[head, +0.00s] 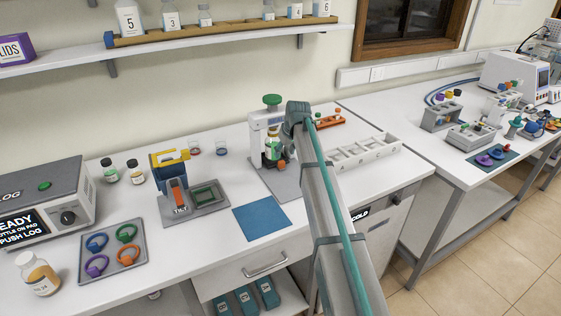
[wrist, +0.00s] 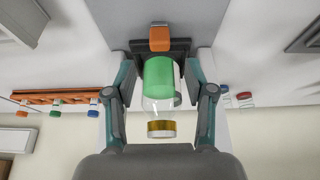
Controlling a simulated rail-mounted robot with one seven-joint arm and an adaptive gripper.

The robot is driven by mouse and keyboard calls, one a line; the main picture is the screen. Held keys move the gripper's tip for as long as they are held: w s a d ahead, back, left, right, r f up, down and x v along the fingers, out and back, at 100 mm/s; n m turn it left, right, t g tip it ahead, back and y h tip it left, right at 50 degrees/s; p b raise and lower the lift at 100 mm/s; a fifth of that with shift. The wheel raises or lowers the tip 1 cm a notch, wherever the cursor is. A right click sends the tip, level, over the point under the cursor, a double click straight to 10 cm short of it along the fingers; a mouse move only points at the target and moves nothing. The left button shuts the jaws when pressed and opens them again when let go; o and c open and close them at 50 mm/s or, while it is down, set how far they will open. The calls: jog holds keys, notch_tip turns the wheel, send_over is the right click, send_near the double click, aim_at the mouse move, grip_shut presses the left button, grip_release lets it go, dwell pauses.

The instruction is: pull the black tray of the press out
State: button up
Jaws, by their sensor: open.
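The white press (head: 258,135) with a green knob (head: 272,101) on top stands near the back of the bench. A bottle with green contents (head: 271,148) is in it; an orange handle (head: 281,164) shows low at its front. In the wrist view, the black tray (wrist: 183,47) lies behind the orange handle (wrist: 160,38), and the bottle (wrist: 160,78) with its gold cap (wrist: 160,129) appears upside down. My gripper (wrist: 160,70) is open, its fingers either side of the bottle in this view. I cannot tell whether they touch anything. The head view mostly hides my gripper behind my arm.
A grey rack (head: 364,152) stands right of the press. A blue mat (head: 262,217) lies in front, left of my arm. A tilt stand (head: 178,190) and a tray of coloured rings (head: 113,252) are further left. A shelf (head: 200,42) runs above.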

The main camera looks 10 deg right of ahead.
aim_at(281, 161)
jog(key=p+x, duration=0.2)
jog(key=x, duration=0.5)
jog(key=shift+w+f, duration=0.15)
jog(key=shift+f, duration=0.05)
grip_shut()
